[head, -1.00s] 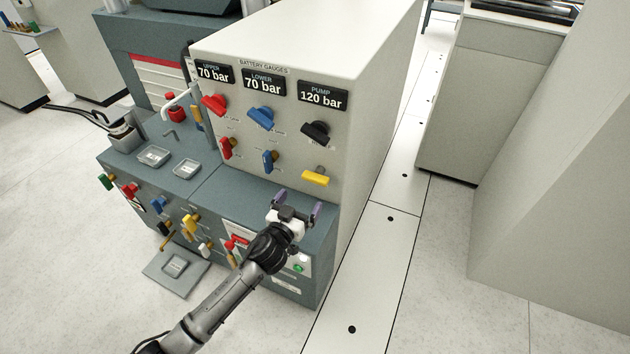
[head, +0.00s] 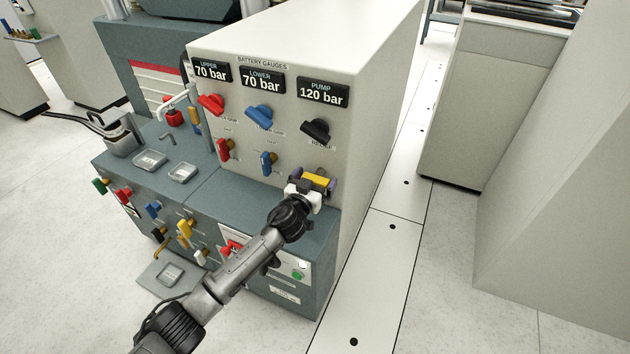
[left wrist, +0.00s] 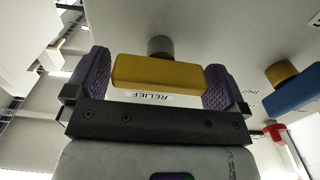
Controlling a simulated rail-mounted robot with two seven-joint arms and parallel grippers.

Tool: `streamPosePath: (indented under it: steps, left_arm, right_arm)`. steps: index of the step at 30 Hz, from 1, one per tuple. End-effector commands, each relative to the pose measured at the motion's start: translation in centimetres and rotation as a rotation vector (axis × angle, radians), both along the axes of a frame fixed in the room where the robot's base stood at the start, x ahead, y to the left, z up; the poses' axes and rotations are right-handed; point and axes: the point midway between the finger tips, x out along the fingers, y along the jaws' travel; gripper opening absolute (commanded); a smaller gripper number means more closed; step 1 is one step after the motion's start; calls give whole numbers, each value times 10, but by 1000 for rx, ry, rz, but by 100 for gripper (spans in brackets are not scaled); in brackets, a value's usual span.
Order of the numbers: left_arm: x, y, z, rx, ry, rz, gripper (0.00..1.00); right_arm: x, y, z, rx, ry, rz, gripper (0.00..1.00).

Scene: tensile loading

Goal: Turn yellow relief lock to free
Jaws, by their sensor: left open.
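The yellow relief lock (head: 318,179) is a bar-shaped handle low on the right of the grey gauge panel, below the black knob. In the left wrist view the yellow handle (left wrist: 158,73) lies crosswise on a short grey shaft, above a label reading RELIEF. My left gripper (head: 312,181) is at the handle. In the left wrist view its purple finger pads (left wrist: 158,78) are open, one at each end of the handle, with a narrow gap at the left end; contact at the right end is hard to tell. My right gripper is not in view.
Red (head: 211,104), blue (head: 260,115) and black (head: 316,130) knobs sit above on the panel, with a smaller red handle (head: 223,150) and blue handle (head: 268,163) left of the lock. A teal ledge (head: 235,189) runs below. Open floor lies right of the cabinet.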

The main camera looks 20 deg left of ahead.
Motion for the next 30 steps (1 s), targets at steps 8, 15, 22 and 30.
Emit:
streamPosePath:
  steps: [8,15,22,30]
  left_arm:
    - [0,0,0,0,0,0,89]
    - [0,0,0,0,0,0,66]
    - [0,0,0,11,-1,0,61]
    - [0,-1,2,134,-10,1,61]
  right_arm:
    - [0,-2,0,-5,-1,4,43]
    - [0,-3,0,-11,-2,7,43]
    - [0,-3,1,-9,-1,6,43]
    - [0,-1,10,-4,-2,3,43]
